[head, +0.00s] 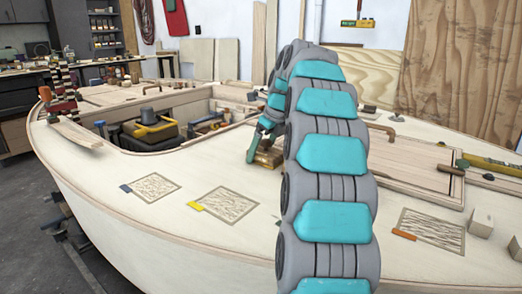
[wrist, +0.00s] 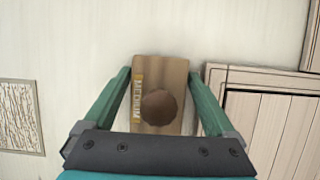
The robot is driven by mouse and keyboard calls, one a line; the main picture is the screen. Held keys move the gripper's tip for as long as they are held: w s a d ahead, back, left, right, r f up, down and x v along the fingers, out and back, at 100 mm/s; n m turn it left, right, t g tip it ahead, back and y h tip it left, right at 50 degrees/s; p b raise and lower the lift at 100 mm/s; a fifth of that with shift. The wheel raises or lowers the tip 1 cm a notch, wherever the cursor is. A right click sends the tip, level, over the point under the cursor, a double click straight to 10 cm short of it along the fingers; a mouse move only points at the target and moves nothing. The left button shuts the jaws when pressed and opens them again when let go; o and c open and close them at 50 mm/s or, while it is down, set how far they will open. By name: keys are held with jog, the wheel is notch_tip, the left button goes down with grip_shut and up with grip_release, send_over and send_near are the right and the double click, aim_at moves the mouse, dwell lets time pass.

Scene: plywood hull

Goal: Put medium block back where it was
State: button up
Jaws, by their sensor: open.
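In the head view the block (head: 269,158) sits on the pale plywood deck, partly hidden by my arm. My gripper (wrist: 159,74) is open, with one green finger on each side of the block. I cannot tell whether the fingers touch it. In the head view my gripper (head: 258,143) is down at the block.
Textured patches lie on the deck with a blue-grey tag (head: 125,188), a yellow tag (head: 195,206) and an orange tag (head: 404,234). Pale blocks (head: 481,223) stand at right. An open well with a yellow-topped toolbox (head: 152,130) is behind left. A framed hatch (wrist: 270,130) is close right.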

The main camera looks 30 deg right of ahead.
aim_at(264, 139)
jog(key=shift+a, duration=0.1)
jog(key=shift+r, duration=0.2)
jog(key=v, duration=0.6)
jog(key=shift+s+r, duration=0.3)
jog(key=shift+r, duration=0.35)
